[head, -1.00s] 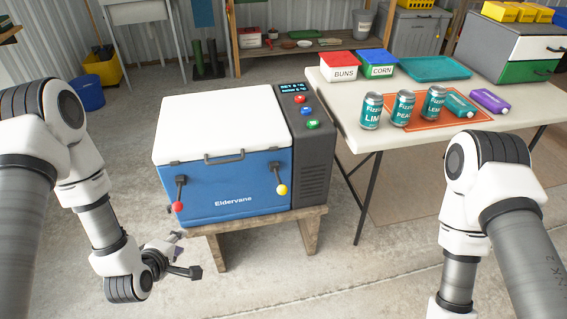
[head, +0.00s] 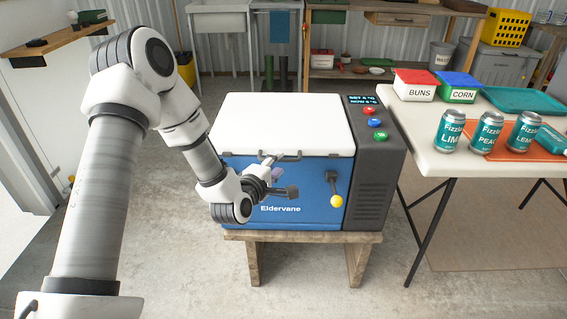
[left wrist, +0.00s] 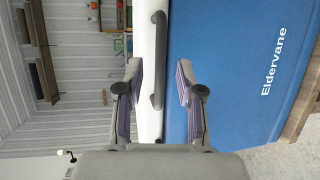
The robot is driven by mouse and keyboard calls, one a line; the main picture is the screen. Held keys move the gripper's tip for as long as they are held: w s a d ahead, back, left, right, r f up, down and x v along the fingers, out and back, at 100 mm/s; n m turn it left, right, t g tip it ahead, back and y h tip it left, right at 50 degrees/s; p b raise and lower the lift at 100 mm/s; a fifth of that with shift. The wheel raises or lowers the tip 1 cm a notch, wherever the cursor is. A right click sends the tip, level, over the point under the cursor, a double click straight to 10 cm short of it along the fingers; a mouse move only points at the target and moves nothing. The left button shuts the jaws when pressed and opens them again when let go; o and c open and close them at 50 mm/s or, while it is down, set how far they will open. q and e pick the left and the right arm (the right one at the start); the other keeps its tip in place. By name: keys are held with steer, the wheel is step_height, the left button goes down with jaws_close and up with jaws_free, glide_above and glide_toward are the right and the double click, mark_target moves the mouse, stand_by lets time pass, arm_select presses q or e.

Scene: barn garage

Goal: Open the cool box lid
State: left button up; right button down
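The cool box (head: 240,190) is blue with a shut white lid (head: 285,124), and stands on a low wooden stand. A dark handle (head: 278,157) runs along the lid's front edge. A latch with a yellow knob (head: 337,201) hangs at the front right; the red-knobbed latch is hidden behind my arm. My left gripper (head: 281,177) is open in front of the box, just below the handle in the head view. In the left wrist view, the handle (left wrist: 158,60) shows between the spread fingers of the gripper (left wrist: 160,82), apparently untouched. My right gripper is out of view.
A dark panel with coloured buttons (head: 375,124) forms the box's right side. The white table (head: 420,145) to the right holds cans on an orange mat, the BUNS (head: 415,85) and CORN tubs and a teal tray. Floor in front of the stand is clear.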

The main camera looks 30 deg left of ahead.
mark_target(280, 161)
arm_select(q)
steer(key=x, duration=0.3)
steer(key=shift+w+f, duration=0.1)
steer(key=shift+w, duration=0.25)
jaws_close()
